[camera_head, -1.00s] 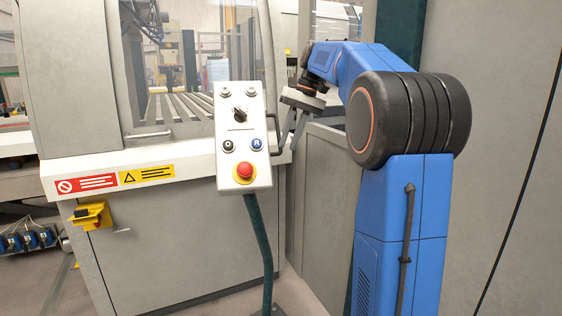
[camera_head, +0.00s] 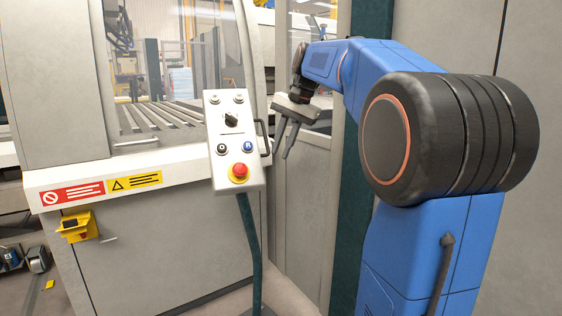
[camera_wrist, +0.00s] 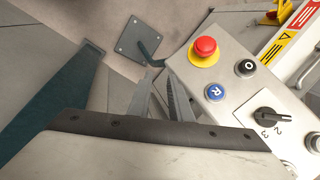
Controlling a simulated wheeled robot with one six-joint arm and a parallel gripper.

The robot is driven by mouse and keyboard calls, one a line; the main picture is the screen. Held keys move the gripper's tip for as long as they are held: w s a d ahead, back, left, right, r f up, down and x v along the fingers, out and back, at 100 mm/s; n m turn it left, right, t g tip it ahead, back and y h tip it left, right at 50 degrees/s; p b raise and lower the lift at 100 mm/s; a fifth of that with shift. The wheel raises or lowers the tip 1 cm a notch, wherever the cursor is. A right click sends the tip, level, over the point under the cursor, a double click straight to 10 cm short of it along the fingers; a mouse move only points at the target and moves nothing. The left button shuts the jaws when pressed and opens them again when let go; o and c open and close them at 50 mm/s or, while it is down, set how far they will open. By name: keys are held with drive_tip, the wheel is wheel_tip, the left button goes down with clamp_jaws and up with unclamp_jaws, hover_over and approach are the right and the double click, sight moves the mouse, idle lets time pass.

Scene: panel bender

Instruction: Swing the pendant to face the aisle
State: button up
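The pendant (camera_head: 236,160) is a light grey control box on a dark green post (camera_head: 251,240). Its front, with a red stop button on yellow, a black selector and O and R buttons, faces my head camera. A black handle (camera_head: 268,138) sticks out from its right side. My gripper (camera_head: 280,153) is just right of the handle, fingers pointing down and spread with nothing seen between them. In the wrist view the fingers (camera_wrist: 158,80) stand apart, left of the pendant face (camera_wrist: 228,110). I cannot make out the handle there or tell whether a finger touches it.
A machine with a clear window (camera_head: 165,70) stands behind the pendant, with warning labels (camera_head: 103,188) and a yellow box (camera_head: 78,226) on its front. Grey panels (camera_head: 303,200) and a green column (camera_head: 350,220) stand close behind my arm. The post's base plate (camera_wrist: 138,40) sits on the floor.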

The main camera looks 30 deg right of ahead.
drive_tip(key=v, duration=1.6)
drive_tip(key=s+a+f+n, duration=0.2)
drive_tip(key=s+a+f, duration=0.2)
drive_tip(key=f, duration=0.3)
drive_tip(key=s+a+f+n+h, duration=0.1)
drive_tip(key=s+a+f+n, duration=0.1)
drive_tip(key=s+a+f, duration=0.2)
drive_tip(key=shift+a+f, duration=1.3)
drive_tip(key=shift+f, duration=0.2)
drive_tip(key=s+a+f+n, duration=0.2)
drive_tip(key=s+f, duration=0.3)
drive_tip(key=f, duration=0.4)
drive_tip(key=s+a+f+n+t, duration=0.1)
drive_tip(key=s+a+f+n, duration=0.1)
drive_tip(key=s+f, duration=0.4)
drive_tip(key=s+a+f+n+h, duration=0.1)
drive_tip(key=s+a+f+n, duration=0.2)
drive_tip(key=f, duration=1)
drive_tip(key=s, duration=0.3)
drive_tip(key=shift+t, duration=0.3)
